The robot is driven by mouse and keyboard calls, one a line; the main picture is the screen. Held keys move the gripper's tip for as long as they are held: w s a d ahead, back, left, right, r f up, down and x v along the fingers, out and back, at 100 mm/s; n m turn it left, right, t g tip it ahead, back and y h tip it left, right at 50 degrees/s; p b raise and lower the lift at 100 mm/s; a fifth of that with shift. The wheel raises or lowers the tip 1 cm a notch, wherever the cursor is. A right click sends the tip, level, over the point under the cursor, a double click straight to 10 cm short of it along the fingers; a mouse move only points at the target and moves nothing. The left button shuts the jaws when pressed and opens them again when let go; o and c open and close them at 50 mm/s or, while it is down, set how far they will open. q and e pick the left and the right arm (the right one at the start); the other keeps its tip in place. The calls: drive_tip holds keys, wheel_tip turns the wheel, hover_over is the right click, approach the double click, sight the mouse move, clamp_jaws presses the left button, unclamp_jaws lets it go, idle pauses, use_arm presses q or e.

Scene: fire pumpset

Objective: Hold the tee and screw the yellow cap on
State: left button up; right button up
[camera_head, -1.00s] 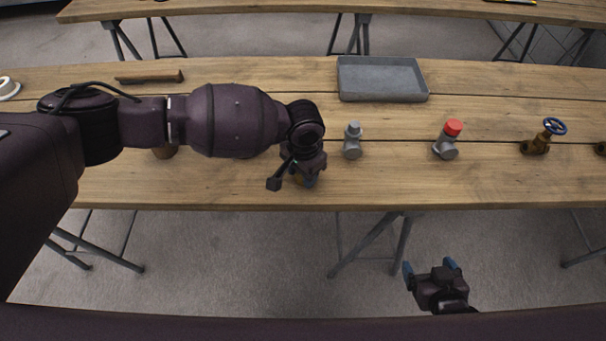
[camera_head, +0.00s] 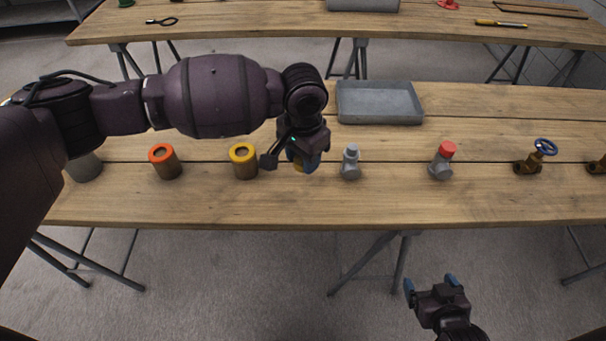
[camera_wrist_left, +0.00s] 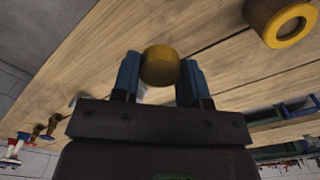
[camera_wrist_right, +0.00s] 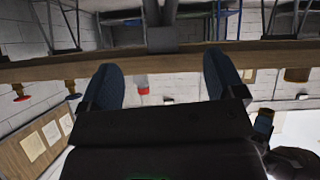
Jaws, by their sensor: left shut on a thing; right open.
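My left gripper (camera_head: 304,166) is shut on the yellow cap (camera_wrist_left: 160,65), which sits between its blue fingertips in the left wrist view. In the head view only a sliver of the cap (camera_head: 297,167) shows under the gripper, which appears to be above the table. A grey tee (camera_head: 351,163) with no coloured cap stands upright just right of the left gripper. Another grey tee with a red cap (camera_head: 447,148) stands further right. My right gripper (camera_head: 432,284) is open and empty, in front of the table and well short of the tees.
Brown cylinders with a yellow ring (camera_head: 243,161) and an orange ring (camera_head: 165,161) stand left of the left gripper. A grey tray (camera_head: 380,103) lies behind the bare tee. A brass valve with a blue handwheel (camera_head: 537,157) stands right. The front strip of the table is clear.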

use_arm(q)
wheel_tip(320, 180, up, 7)
drive_tip(key=shift+f+p, duration=0.15)
drive_tip(key=shift+p, duration=0.15)
drive_tip(key=s+a+f+n, duration=0.1)
drive_tip(key=a+n, duration=0.3)
drive_tip(key=a, duration=0.6)
drive_tip(key=s+a+n, duration=0.2)
drive_tip(key=a+n, duration=0.3)
drive_tip(key=a, duration=0.6)
drive_tip(key=shift+s+f, duration=0.3)
drive_tip(key=shift+f, duration=0.1)
drive_tip(key=shift+d, duration=0.1)
